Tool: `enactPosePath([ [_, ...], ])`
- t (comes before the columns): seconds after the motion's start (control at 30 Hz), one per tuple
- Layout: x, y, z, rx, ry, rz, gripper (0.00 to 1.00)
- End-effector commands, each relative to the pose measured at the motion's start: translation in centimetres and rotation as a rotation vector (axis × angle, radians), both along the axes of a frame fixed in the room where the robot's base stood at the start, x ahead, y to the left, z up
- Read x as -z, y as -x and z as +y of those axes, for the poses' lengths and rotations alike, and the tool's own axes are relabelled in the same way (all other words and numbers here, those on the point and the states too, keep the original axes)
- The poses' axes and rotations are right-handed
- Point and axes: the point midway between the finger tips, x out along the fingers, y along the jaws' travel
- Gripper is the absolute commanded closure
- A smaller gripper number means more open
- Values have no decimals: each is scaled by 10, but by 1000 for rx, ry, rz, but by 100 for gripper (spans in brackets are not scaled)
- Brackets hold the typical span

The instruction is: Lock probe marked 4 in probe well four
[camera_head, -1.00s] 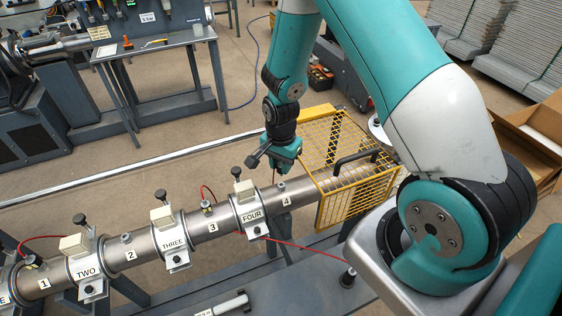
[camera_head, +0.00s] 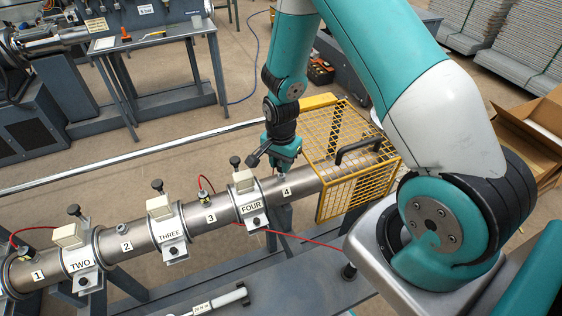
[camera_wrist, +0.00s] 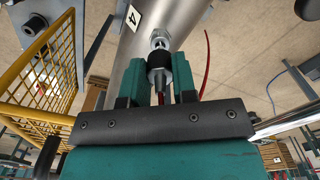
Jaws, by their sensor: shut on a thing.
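My gripper (camera_head: 284,164) is low over the barrel (camera_head: 325,178), just above the label 4 (camera_head: 286,191). In the wrist view my gripper (camera_wrist: 159,82) is shut on a probe (camera_wrist: 159,60) with a black collar and a metal nut. The probe's end meets or nearly meets the small metal fitting of probe well four (camera_wrist: 160,38) on the barrel, beside the 4 label (camera_wrist: 133,17). I cannot tell whether it is seated or locked. In the head view the gripper hides the probe and the well. A marking on the probe is not readable.
The yellow mesh guard (camera_head: 360,190) stands close to the right of my gripper. The FOUR clamp (camera_head: 248,195) with its black knobs is close to the left. A red cable (camera_head: 305,240) runs in front of the barrel. Wells to the left carry other probes.

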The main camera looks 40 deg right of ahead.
Motion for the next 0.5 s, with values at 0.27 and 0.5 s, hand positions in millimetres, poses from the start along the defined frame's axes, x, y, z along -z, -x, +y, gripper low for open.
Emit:
enactPosePath([
  [0.27,4,0,0,0,0,0,97],
  [0.5,9,0,0,0,0,0,97],
])
